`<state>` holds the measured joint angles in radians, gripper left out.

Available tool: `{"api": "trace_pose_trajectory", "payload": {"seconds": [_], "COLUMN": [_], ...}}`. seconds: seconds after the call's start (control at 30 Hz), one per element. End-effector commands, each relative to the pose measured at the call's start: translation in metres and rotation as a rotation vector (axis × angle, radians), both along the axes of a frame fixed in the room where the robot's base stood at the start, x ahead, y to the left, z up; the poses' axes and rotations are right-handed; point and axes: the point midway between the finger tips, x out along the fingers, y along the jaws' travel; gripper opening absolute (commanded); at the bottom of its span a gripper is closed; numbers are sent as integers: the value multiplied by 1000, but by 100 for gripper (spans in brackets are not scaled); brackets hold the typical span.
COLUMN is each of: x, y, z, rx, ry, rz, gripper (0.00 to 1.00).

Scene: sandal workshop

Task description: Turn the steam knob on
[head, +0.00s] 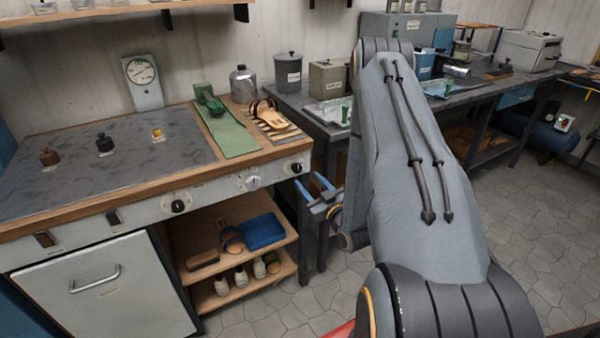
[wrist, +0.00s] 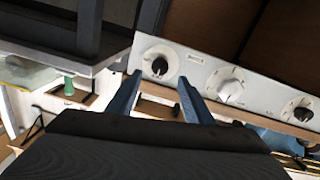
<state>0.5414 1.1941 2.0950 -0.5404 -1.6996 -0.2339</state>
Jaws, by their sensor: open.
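The bench's pale front panel carries a row of knobs, and their labels are too small to read, so I cannot tell which is the steam knob. In the head view a dark knob (head: 178,206) is at the left, a white knob (head: 253,183) in the middle and another dark knob (head: 296,167) at the right end. My gripper (head: 311,181) is open and empty, just right of and below the right-end knob. In the wrist view my blue fingertips (wrist: 159,80) point at a dark-fronted knob (wrist: 158,62), apparently that right-end one. They look apart from it.
A wooden shelf (head: 275,248) with sandals and bottles is under the panel. A dark side bench (head: 300,110) stands close to my gripper. The bench top holds a gauge (head: 143,82) and a green mat (head: 228,138). Tiled floor (head: 270,312) is open in front.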

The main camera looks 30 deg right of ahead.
Motion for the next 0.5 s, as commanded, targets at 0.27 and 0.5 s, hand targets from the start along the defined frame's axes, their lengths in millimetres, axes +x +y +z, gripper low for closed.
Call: {"api": "trace_pose_trajectory", "payload": {"seconds": [0.27, 0.5], "x": [43, 66], "y": [1, 1], "z": [2, 1], "rx": [-1, -1], "ry": [-1, 1], "rz": [2, 1], "gripper": [46, 46]}}
